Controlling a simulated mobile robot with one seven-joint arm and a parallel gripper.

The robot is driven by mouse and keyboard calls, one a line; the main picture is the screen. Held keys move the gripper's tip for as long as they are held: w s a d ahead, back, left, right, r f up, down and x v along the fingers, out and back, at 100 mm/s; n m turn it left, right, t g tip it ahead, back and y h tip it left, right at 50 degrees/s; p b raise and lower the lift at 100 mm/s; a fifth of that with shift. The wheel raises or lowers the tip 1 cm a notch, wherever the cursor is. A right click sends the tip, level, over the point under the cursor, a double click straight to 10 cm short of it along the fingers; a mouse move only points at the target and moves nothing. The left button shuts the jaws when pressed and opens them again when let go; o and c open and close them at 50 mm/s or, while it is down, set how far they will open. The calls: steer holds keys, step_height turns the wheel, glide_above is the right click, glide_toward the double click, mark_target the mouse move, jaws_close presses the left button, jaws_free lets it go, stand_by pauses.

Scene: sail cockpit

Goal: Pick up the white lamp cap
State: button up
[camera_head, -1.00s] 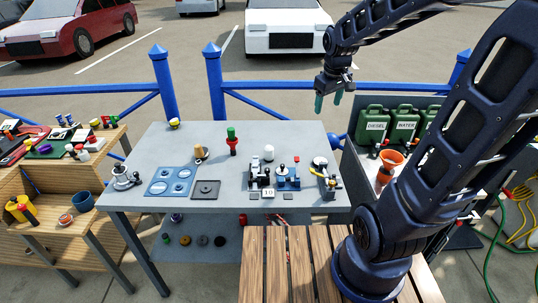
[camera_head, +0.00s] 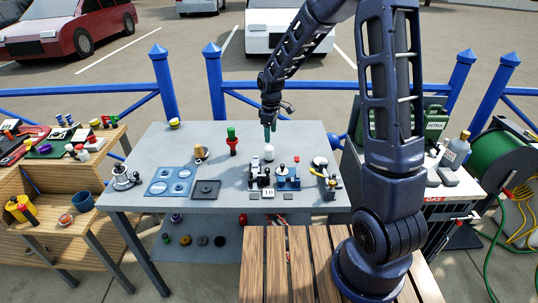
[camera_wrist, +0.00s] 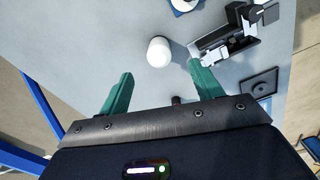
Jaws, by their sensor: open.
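The white lamp cap (camera_head: 269,152) stands on the grey table (camera_head: 290,135), behind the small black and blue mechanisms. It also shows in the wrist view as a white rounded piece (camera_wrist: 159,52), just beyond the fingertips and roughly between their lines, nearer the right finger. My gripper (camera_head: 268,130) hangs above the table over the lamp cap. In the wrist view its two green fingers (camera_wrist: 160,72) are wide apart with nothing between them. The cap is apart from both fingers.
A black and grey mechanism (camera_head: 258,178) and a blue one (camera_head: 287,180) stand in front of the cap. A red and green piece (camera_head: 232,141) stands to its left. Blue railings (camera_head: 215,85) run behind the table. The table's back right is clear.

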mark_target(269, 153)
steer(key=shift+w+a+f, duration=0.1)
steer(key=shift+a+f, duration=0.35)
steer(key=shift+f, duration=0.25)
step_height(269, 153, down, 5)
steer(key=shift+w+d+f, duration=0.1)
steer(key=shift+f, duration=1.3)
steer(key=shift+w+d+f, duration=0.1)
steer(key=shift+f, duration=1.25)
steer(key=c, duration=1.1)
